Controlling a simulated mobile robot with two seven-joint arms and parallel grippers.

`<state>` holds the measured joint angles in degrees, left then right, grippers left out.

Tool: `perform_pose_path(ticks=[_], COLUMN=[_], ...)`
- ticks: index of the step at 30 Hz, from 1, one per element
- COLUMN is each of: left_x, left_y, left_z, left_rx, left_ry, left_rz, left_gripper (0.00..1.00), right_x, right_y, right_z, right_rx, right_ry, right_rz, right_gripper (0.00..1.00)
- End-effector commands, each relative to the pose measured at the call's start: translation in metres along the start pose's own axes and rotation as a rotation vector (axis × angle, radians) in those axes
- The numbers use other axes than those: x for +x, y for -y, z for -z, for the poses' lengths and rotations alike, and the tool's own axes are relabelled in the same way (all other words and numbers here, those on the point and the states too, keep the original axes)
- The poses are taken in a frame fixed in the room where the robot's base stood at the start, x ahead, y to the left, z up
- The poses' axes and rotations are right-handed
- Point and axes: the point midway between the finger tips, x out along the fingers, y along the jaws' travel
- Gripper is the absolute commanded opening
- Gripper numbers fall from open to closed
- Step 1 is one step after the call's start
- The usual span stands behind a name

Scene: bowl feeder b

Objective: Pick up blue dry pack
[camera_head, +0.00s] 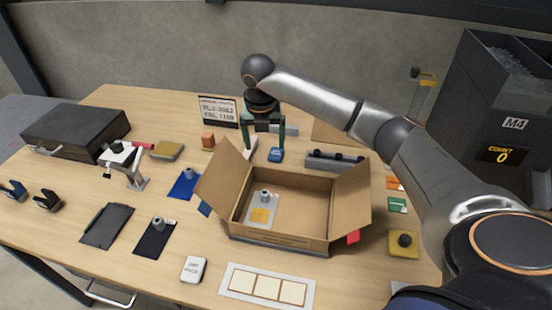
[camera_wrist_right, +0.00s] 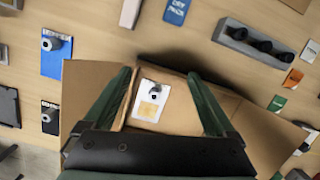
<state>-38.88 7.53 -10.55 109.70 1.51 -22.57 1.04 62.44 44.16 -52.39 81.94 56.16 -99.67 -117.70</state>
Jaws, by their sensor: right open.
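The blue dry pack (camera_head: 276,155) lies flat on the table behind the open cardboard box, a small blue packet with pale marks. In the right wrist view it shows at the top edge, partly cut off, with "DRY PACK" lettering on the blue packet (camera_wrist_right: 177,10). My right gripper (camera_head: 262,136) has dark green fingers spread apart with nothing between them. It hangs above the table, close to the pack in the head view. In the right wrist view the open fingers (camera_wrist_right: 160,75) are over the box, and the pack is beyond their tips. My left gripper is not visible.
The open cardboard box (camera_head: 285,240) holds a white card with a grey knob. A grey block with black knobs (camera_head: 334,162) stands right of the pack. An orange block (camera_head: 208,141) and a sign (camera_head: 218,111) are left and behind. The table (camera_head: 330,283) has bare room in front.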

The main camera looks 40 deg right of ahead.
Motion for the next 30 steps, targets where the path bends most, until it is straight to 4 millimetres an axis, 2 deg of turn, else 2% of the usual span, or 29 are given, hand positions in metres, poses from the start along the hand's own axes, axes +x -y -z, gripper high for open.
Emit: perform_pose_path(ticks=[1, 3, 7, 18, 25, 30], left_x=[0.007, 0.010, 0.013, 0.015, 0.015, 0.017], left_y=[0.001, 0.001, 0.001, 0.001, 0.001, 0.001], left_z=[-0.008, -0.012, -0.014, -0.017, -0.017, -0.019], left_rx=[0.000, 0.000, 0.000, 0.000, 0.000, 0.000], left_ry=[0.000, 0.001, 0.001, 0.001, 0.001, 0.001], left_rz=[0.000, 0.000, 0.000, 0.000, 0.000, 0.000], left_gripper=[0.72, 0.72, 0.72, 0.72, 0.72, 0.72], right_x=[0.013, 0.019, 0.026, 0.084, 0.101, 0.127], right_y=[0.001, 0.005, 0.011, 0.017, 0.018, 0.025], right_z=[-0.014, -0.033, -0.052, -0.064, -0.067, -0.070], right_rx=[0.069, 0.152, 0.236, 0.245, 0.242, 0.245], right_ry=[0.047, 0.109, 0.174, 0.180, 0.181, 0.179], right_rz=[0.013, 0.029, 0.046, 0.051, 0.050, 0.052], right_gripper=[0.90, 0.90, 0.90, 0.90, 0.90, 0.90])
